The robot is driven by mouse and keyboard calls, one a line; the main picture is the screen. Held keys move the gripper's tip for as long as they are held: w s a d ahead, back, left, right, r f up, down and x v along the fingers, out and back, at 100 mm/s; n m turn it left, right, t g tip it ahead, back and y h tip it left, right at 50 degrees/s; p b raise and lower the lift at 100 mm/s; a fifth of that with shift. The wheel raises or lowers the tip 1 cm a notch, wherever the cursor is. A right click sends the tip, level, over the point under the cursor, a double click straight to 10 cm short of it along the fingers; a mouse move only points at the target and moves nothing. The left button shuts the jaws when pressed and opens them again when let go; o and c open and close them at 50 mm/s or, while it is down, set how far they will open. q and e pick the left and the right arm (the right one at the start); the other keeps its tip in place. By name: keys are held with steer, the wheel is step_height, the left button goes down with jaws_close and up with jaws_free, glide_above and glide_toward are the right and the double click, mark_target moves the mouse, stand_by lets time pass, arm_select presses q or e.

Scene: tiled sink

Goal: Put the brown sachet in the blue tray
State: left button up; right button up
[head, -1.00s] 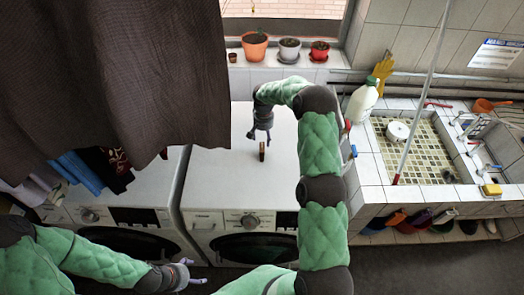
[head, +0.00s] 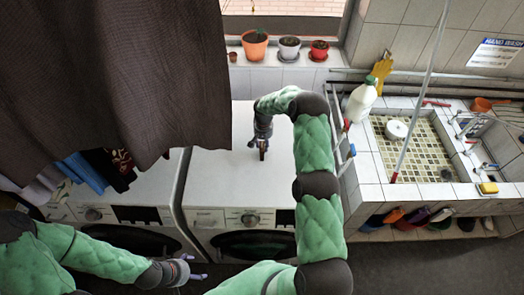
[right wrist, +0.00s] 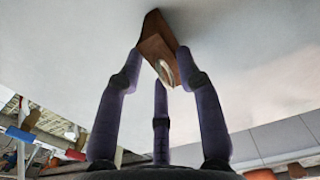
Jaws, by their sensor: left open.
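The brown sachet (head: 262,155) stands on the white top of the right washing machine, mostly hidden by my right gripper in the head view. It shows clearly in the right wrist view (right wrist: 158,45). My right gripper (head: 262,143) points down over it, with fingers on both sides and the tips at its edges. I cannot tell whether they are closed on it. My left gripper (head: 196,268) is open and empty, low in front of the machines. I cannot make out a blue tray in either view.
A dark brown cloth (head: 110,70) hangs at the left. Potted plants (head: 255,45) stand on the ledge behind the machines. A tiled sink (head: 410,140) with a white bottle (head: 361,100) at its corner is to the right. The machine top (head: 215,180) is clear around the sachet.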

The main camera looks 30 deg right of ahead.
jaws_close()
steer(key=shift+r, duration=0.15)
